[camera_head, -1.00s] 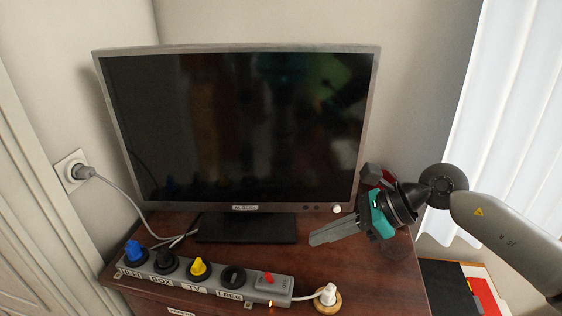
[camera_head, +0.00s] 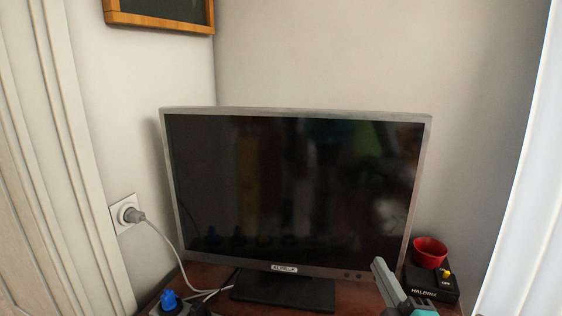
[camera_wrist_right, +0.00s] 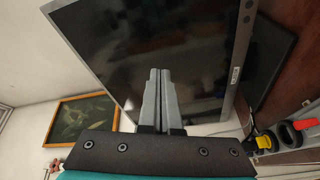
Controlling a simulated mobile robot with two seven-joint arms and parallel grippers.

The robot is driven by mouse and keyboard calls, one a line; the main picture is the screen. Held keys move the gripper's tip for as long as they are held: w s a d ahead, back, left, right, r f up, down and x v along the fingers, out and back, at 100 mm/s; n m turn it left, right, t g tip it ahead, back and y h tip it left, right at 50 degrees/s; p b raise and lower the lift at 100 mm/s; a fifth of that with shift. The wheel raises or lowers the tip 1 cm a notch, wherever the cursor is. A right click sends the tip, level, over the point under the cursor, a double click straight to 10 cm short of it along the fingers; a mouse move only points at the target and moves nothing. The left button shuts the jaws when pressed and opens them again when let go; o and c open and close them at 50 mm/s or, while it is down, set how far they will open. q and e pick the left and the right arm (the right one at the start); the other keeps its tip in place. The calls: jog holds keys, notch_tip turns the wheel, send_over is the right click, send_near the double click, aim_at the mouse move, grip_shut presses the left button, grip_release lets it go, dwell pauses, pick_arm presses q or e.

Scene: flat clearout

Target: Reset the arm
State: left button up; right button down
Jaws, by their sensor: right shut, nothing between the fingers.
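My right gripper (camera_head: 385,275) shows at the bottom of the head view, in front of the lower right corner of the monitor. In the right wrist view the two grey fingers of my right gripper (camera_wrist_right: 160,80) lie together, shut and empty, in front of the dark monitor screen (camera_wrist_right: 190,45). Most of my right arm is below the head picture. My left gripper is not in view.
The monitor (camera_head: 290,190) stands on a brown table. A black box (camera_head: 432,284) with a red bowl (camera_head: 430,252) stands right of it. A blue plug (camera_head: 170,300) shows at lower left; the power strip (camera_wrist_right: 300,150) shows in the wrist view. A wall socket (camera_head: 125,213) is at left.

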jog(key=s+d+f+m+g+h, duration=0.1)
jog(key=s+f+m+g+h, duration=0.1)
jog(key=s+f+m+g, duration=0.3)
jog(key=s+d+f+m+g+h, duration=0.2)
jog(key=f+m, duration=0.1)
jog(key=f, duration=0.4)
jog(key=s+a+f+m+g+y, duration=0.1)
jog(key=s+a+f+m+g, duration=0.2)
jog(key=s+f, duration=0.4)
jog(key=s+a+f+m+g+y, duration=0.15)
jog(key=s+f+g, duration=0.3)
jog(key=s, duration=0.55)
notch_tip(320, 180, down, 30)
jog(key=s+g+b, duration=0.2)
jog(key=b, duration=0.7)
jog(key=s+d+f+b, duration=0.1)
jog(key=s+f+b, duration=0.2)
jog(key=s+f, duration=0.4)
jog(key=s+d+f+g+b, duration=0.1)
jog(key=s+d+f+b, duration=0.1)
jog(key=s+f, duration=0.6)
notch_tip(320, 180, down, 4)
jog(key=shift+f+b, duration=0.15)
jog(key=shift+b, duration=0.5)
